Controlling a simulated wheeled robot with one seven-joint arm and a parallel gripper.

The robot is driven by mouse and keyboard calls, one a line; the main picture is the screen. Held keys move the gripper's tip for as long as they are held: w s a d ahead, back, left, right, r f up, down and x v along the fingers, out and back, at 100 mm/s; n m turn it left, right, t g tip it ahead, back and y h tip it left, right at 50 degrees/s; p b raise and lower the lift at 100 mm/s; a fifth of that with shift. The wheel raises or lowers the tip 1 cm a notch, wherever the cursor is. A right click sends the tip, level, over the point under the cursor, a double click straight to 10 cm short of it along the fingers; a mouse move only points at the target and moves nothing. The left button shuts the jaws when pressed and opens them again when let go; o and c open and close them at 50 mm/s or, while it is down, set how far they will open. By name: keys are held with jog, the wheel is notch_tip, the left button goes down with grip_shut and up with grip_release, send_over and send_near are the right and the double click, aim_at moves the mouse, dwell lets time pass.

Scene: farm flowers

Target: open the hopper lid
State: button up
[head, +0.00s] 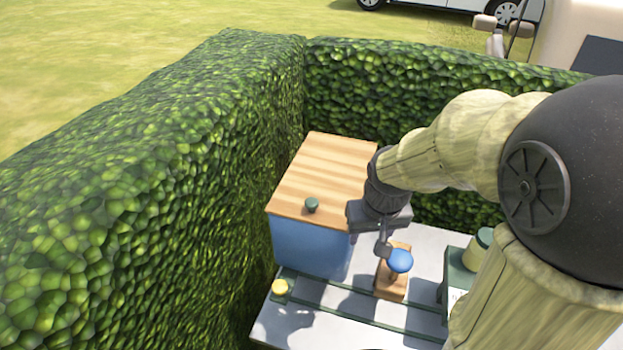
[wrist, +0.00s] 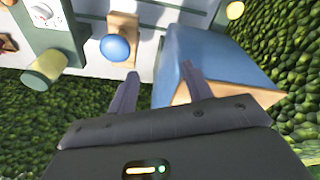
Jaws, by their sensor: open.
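The hopper is a blue box (head: 305,246) with a flat wooden lid (head: 325,172) lying shut on top. A small dark green knob (head: 311,205) stands near the lid's front edge. In the wrist view the blue box (wrist: 190,48) and the lid's wooden edge (wrist: 243,84) show at the right; the knob is not visible there. My gripper (head: 385,243) is beside the hopper's right side in the head view, to the right of the knob. In the wrist view my gripper (wrist: 158,84) has its fingers apart with nothing held between them.
A blue ball-topped lever (head: 400,260) on a wooden base is just below my gripper. A yellow knob (head: 280,287) sits at the hopper's front. A green box (head: 458,275) stands at the right. Tall hedges (head: 190,150) close in the left and back.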

jog(key=w+a+r+n+g, duration=0.1)
jog(key=w+a+r, duration=0.2)
jog(key=w+r, duration=0.15)
jog(key=w+a+r+n, duration=0.1)
jog(key=w+a+r, duration=0.2)
jog(key=r, duration=0.3)
notch_tip(320, 180, up, 9)
jog(key=n+g, duration=0.1)
jog(key=n, duration=0.1)
send_over(312, 201)
notch_tip(312, 201, down, 17)
jog(key=p, duration=0.4)
jog(key=shift+f, duration=0.2)
jog(key=shift+c, duration=0.2)
grip_shut()
